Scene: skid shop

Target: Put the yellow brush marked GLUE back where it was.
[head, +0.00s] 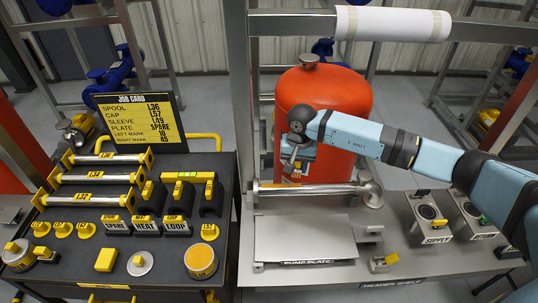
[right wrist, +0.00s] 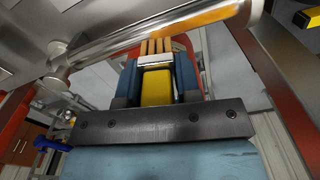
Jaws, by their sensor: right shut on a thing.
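My right gripper (head: 291,158) is above the grey bench, in front of the orange tank. In the right wrist view its blue fingers (right wrist: 158,80) are shut on a yellow brush (right wrist: 157,88). The brush has a pale metal collar and tan bristles that point away from the gripper, towards a shiny metal bar. No GLUE mark is readable on it. In the head view the brush is mostly hidden by the gripper or too small to make out. My left gripper is in neither view.
The dark cart (head: 120,240) at left carries labelled blocks, bars, a round yellow-topped tin (head: 201,262) and the job card (head: 144,118). The grey bench (head: 420,262) holds a metal spool (head: 310,189), a flat plate (head: 305,238) and supply fixtures (head: 430,215). An orange tank (head: 345,95) stands behind.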

